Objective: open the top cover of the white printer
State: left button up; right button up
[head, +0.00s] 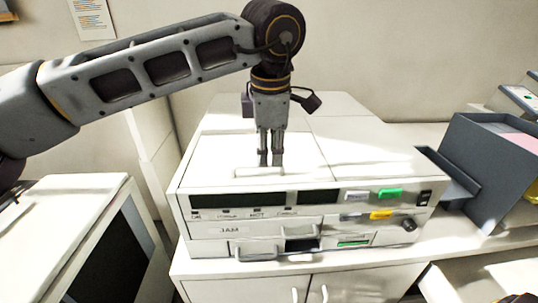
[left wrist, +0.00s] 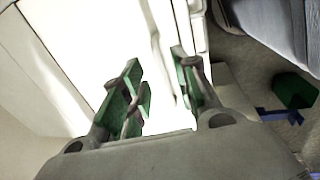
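The white printer (head: 320,215) stands on a white cabinet. Its top cover (head: 222,150) lies flat and shut, with a low white bar handle (head: 245,171) near its front edge. My left gripper (head: 270,163) points straight down over the cover. Its fingertips are at the right part of the handle; whether they touch it I cannot tell. In the left wrist view the two green-padded fingers (left wrist: 165,90) stand apart, with the bright white top (left wrist: 85,45) beyond them. The handle is not clear between them there.
The printer's front has a green button (head: 390,193), a yellow button (head: 381,215), a dark knob (head: 409,224) and a drawer marked JAM (head: 230,230). A dark grey box (head: 492,165) stands close on the right. A white cabinet-like unit (head: 75,215) stands at the left.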

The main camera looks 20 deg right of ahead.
pick_arm(q)
jog(key=shift+w+f, duration=0.25)
jog(key=shift+f, duration=0.95)
jog(key=shift+c, duration=0.5)
grip_shut()
